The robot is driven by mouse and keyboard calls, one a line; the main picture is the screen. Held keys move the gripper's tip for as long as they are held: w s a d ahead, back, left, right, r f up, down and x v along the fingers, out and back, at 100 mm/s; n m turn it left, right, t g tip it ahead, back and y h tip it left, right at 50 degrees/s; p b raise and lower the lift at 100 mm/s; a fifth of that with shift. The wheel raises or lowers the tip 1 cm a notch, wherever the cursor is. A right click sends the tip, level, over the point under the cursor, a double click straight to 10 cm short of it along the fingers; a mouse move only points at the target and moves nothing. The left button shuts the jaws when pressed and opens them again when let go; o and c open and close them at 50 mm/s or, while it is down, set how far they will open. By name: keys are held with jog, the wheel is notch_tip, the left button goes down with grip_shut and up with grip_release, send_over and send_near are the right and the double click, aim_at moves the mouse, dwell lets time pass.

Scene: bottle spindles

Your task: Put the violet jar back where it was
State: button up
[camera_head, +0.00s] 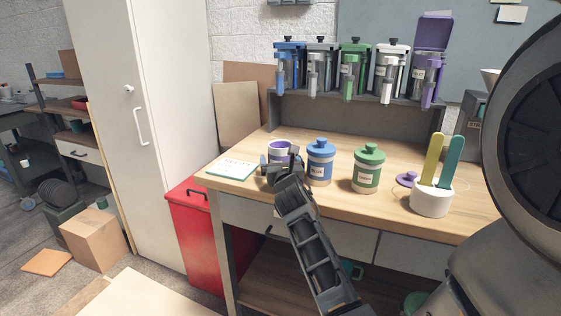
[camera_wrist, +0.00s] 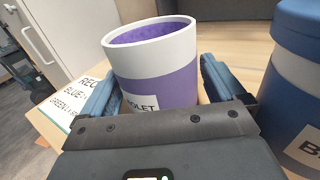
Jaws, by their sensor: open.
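The violet jar (camera_head: 279,150) stands upright and uncovered on the workbench, left of the blue jar (camera_head: 320,164). In the wrist view the violet jar (camera_wrist: 158,68) has a white rim, a violet band with a label reading "…OLET", and a violet inside. My gripper (camera_head: 282,167) is at the jar's near side. In the wrist view its two fingers (camera_wrist: 160,90) are open, one on each side of the jar; I cannot tell if they touch it. A violet lid (camera_head: 407,179) lies on the bench to the right. The violet-marked spindle (camera_head: 428,77) has its flap raised.
A green jar (camera_head: 367,170) and a white cup (camera_head: 431,201) with yellow and teal sticks stand farther right. A card (camera_head: 232,169) with colour names lies at the bench's left end. Several spindles line the back shelf (camera_head: 345,97). The blue jar (camera_wrist: 295,85) is close on the gripper's right.

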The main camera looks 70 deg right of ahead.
jog(key=shift+a+f, duration=0.1)
jog(key=shift+f, duration=0.7)
jog(key=shift+r, duration=0.3)
jog(key=r+v, duration=0.1)
jog(key=v, duration=1)
jog(key=shift+s+a+r, duration=0.15)
jog(key=shift+a+r, duration=0.05)
jog(key=shift+a, duration=0.2)
